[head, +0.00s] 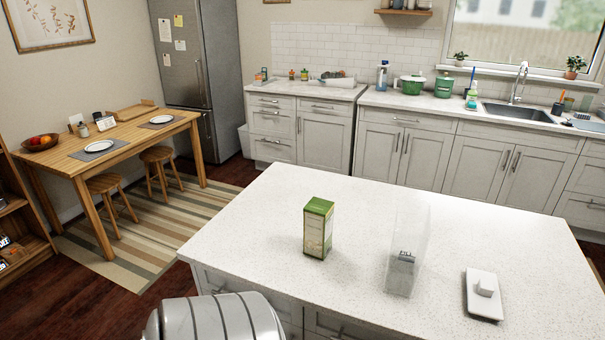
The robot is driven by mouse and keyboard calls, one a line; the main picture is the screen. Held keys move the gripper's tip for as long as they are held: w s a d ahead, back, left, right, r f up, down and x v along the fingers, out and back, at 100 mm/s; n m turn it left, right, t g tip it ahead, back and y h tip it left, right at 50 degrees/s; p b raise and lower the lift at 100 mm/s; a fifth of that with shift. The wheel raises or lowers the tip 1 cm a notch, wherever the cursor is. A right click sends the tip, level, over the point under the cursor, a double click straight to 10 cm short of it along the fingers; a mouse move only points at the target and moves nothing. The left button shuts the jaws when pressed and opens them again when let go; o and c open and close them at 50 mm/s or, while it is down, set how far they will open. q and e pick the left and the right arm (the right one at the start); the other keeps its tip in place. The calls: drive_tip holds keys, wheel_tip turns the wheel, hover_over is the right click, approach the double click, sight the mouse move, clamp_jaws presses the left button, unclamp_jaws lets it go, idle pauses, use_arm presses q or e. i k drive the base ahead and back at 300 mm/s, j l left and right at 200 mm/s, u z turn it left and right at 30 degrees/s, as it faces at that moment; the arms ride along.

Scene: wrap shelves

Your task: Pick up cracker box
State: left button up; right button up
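A green and cream box (318,228), which looks like the cracker box, stands upright on the white speckled island counter (260,215). It is left of the counter's middle, and its print is too small to read. Neither of my grippers is in view.
A tall clear container (408,245) stands right of the box, with open counter between them. A white dish-like object (484,295) lies further right. Bare counter surrounds the box. A wooden table (110,140) with stools stands at the left; a sink counter (445,104) runs along the back.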

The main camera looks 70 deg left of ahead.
sight(319, 213)
drive_tip(key=k+u, duration=0.1)
drive_tip(key=u, duration=1.85)
